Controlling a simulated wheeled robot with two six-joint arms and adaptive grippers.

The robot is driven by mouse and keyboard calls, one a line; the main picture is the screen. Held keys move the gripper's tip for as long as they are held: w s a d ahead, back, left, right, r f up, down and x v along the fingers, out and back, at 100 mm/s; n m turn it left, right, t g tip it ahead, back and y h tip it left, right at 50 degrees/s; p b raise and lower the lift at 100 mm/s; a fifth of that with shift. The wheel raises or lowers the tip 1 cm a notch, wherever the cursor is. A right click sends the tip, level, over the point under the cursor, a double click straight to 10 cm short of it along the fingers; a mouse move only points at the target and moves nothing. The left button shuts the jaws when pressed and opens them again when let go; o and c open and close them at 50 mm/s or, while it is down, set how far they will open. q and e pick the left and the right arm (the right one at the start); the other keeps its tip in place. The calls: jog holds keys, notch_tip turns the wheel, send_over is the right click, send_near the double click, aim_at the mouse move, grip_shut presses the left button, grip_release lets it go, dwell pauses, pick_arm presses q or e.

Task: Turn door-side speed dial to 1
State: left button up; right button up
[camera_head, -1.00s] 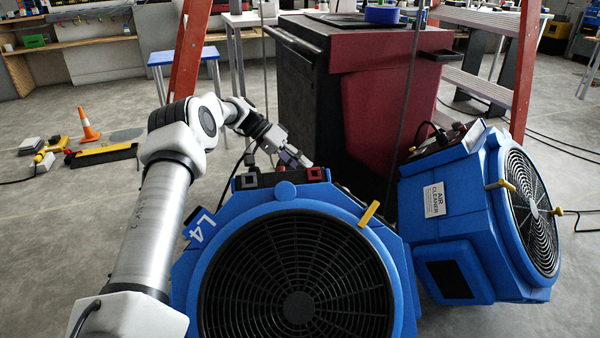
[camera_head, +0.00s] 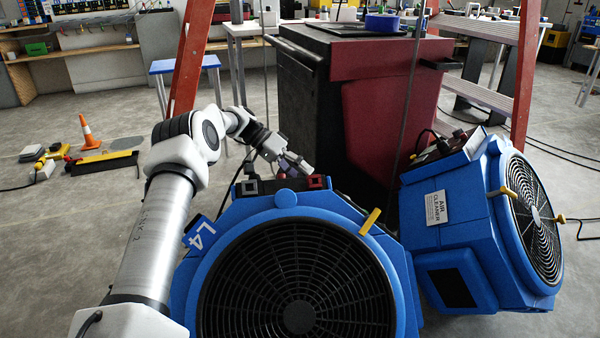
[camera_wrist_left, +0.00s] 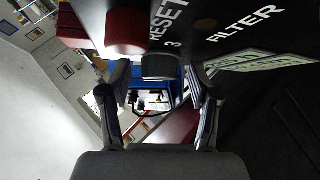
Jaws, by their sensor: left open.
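The blue L4 machine (camera_head: 245,225) with a round black grille stands in front of me. A dark control panel (camera_head: 262,187) runs along its top. My left gripper (camera_head: 298,164) is just above and behind this panel. In the left wrist view the gripper (camera_wrist_left: 162,92) is open, its two fingers apart. A dark ridged dial (camera_wrist_left: 160,66) shows between and just beyond the fingertips, with a "3" printed beside it. Whether the fingers touch it I cannot tell. A red knob (camera_wrist_left: 127,32) is to its left. My right gripper is not in view.
A second blue machine, labelled AIR CLEANER (camera_head: 445,225), stands close on the right. A dark red and black cabinet (camera_head: 385,120) is right behind the L4 machine. An orange ladder (camera_head: 190,60) stands behind.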

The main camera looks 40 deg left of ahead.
pick_arm(q)
jog(key=v, duration=0.7)
jog(key=shift+a, duration=0.2)
jog(key=shift+r, duration=0.1)
